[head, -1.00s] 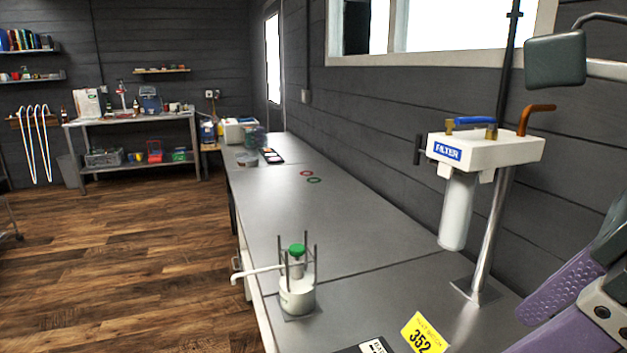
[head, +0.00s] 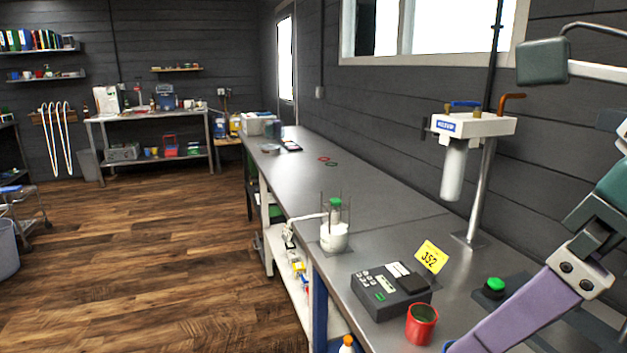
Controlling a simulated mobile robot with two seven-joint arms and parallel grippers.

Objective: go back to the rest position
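My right arm comes in at the right edge of the head view, with purple and dark green links over the near end of the long grey bench (head: 372,208). The fingertips of my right gripper are not visible. My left arm and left gripper do not show in the frame.
On the bench stand a white vessel with a green cap (head: 335,236), a filter unit on a steel post (head: 472,127), a dark instrument (head: 388,290), a yellow 352 card (head: 431,257), a red cup (head: 421,324) and a green button (head: 494,287). Wooden floor (head: 140,250) is open at left.

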